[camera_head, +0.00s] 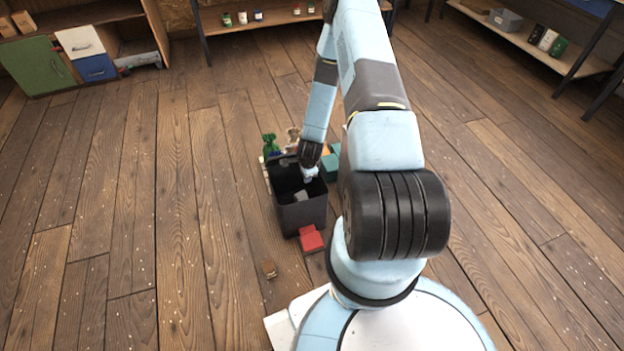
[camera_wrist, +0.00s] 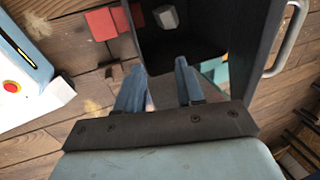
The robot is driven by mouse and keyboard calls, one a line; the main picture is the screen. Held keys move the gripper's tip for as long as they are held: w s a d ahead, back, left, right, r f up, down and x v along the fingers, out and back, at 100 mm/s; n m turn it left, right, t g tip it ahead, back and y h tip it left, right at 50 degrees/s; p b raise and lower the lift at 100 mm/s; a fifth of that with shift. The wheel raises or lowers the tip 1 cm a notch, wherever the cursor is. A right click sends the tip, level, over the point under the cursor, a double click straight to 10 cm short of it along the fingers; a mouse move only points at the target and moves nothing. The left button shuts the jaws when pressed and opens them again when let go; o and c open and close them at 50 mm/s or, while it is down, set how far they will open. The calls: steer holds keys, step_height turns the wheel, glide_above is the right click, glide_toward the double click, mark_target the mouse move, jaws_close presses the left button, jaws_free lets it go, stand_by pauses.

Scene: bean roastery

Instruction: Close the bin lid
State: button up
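The dark bin (camera_head: 302,216) stands on the wooden floor with its top open, left of my arm. Inside it a small pale grey block shows in the wrist view (camera_wrist: 167,16). A dark panel with a metal handle (camera_wrist: 289,38) stands on the right side of the bin in the wrist view; it looks like the raised lid, but I cannot be sure. My gripper (camera_wrist: 162,68) is open, its two blue fingers apart with nothing between them. In the head view my gripper (camera_head: 309,174) is over the bin's far right part; whether it touches the bin cannot be told.
A green object (camera_head: 270,145) and a teal box (camera_head: 331,163) stand behind the bin. Shelves line the back. The floor to the left is clear.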

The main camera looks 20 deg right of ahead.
steer(key=s+r, duration=0.5)
steer(key=s, duration=0.2)
steer(key=shift+a, duration=0.4)
stand_by(0.6)
steer(key=shift+s, duration=0.1)
steer(key=shift+r, duration=0.15)
steer(key=v, duration=1.3)
steer(key=shift+r, duration=0.2)
steer(key=shift+s, duration=0.1)
stand_by(0.4)
